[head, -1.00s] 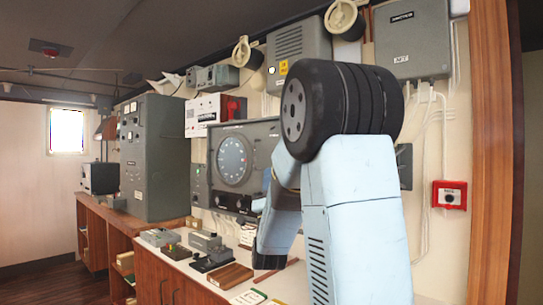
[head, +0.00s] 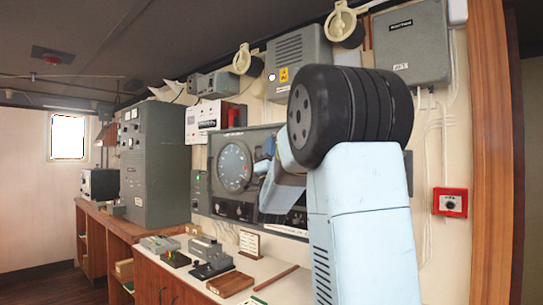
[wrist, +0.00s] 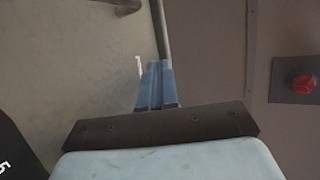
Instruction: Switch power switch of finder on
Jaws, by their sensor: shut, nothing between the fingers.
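The finder, taken to be the grey wall unit with a large round dial (head: 235,167), is at the middle of the head view. Several small knobs sit below its dial. My gripper (wrist: 157,68) is shut and empty in the wrist view, its blue fingers together in front of grey surfaces. A small white piece (wrist: 138,66) shows just left of the fingertips; I cannot tell whether it is the power switch. A red knob (wrist: 303,84) on a dark plate is at the right, apart from the fingers. In the head view my arm hides the right part of the finder.
Below the finder is a pale counter with a telegraph-key-like device (head: 211,262), a brown wooden block (head: 230,283) and a small framed card (head: 249,243). A tall grey cabinet (head: 153,165) stands to the left. A red wall box (head: 450,202) is at the right.

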